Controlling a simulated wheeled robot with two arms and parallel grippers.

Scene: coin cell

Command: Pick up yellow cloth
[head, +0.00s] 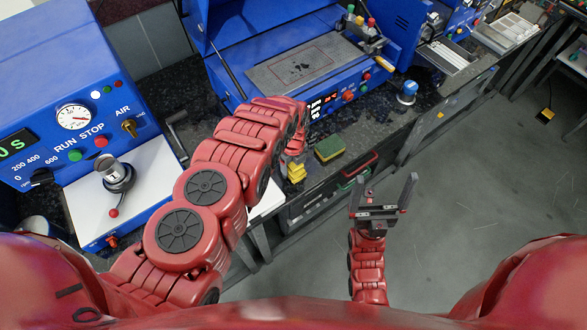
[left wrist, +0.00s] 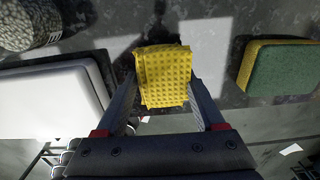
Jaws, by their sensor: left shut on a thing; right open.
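The yellow cloth (left wrist: 163,76) has a waffle-like texture and sits between the fingers of my left gripper (left wrist: 164,92) in the left wrist view. The gripper is shut on it, above or at the dark speckled counter; I cannot tell whether the cloth touches the counter. In the head view the cloth (head: 296,172) shows as a small yellow patch below my left arm, which hides most of the left gripper. My right gripper (head: 387,192) is open and empty over the grey floor, in front of the counter.
A green and yellow sponge (head: 329,149) lies on the dark counter (head: 350,125) to the right of the cloth; it also shows in the left wrist view (left wrist: 283,68). Blue machines (head: 300,65) line the back. A white block (left wrist: 50,98) lies left of the left gripper.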

